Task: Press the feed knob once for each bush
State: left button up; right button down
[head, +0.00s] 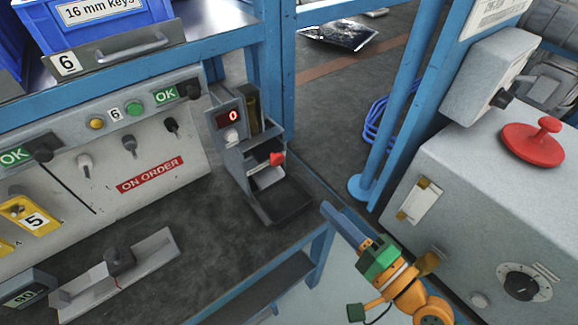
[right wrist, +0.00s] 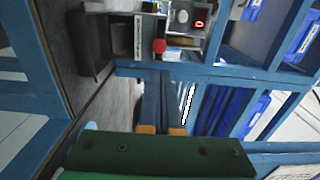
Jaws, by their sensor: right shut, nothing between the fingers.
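The feed knob (head: 277,158) is a red knob on the front of a grey feeder (head: 258,155) at the far right end of the bench. It also shows in the right wrist view (right wrist: 158,46). The feeder's small display (head: 231,117) reads a red 0. A dark tray (head: 285,205) at the feeder's foot looks empty; I make out no bush in it. My right gripper (head: 328,208) is shut and empty, its blue fingers apart from the knob, to the right of the tray. In the right wrist view its fingers (right wrist: 163,78) point toward the feeder. My left gripper is out of view.
A sloped panel (head: 130,150) with knobs and an "ON ORDER" label stands left of the feeder. A metal plate with a black knob (head: 120,258) lies on the bench. A blue post (head: 272,70) rises behind the feeder. A grey machine with a red handwheel (head: 532,143) stands right.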

aim_at(279, 161)
jog(key=p+x, duration=0.3)
jog(key=x, duration=0.9)
jog(key=shift+r, duration=0.1)
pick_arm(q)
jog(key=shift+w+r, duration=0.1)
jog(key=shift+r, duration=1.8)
pick_arm(e)
jog(key=shift+w+a, duration=0.35)
jog(key=shift+w, duration=0.15)
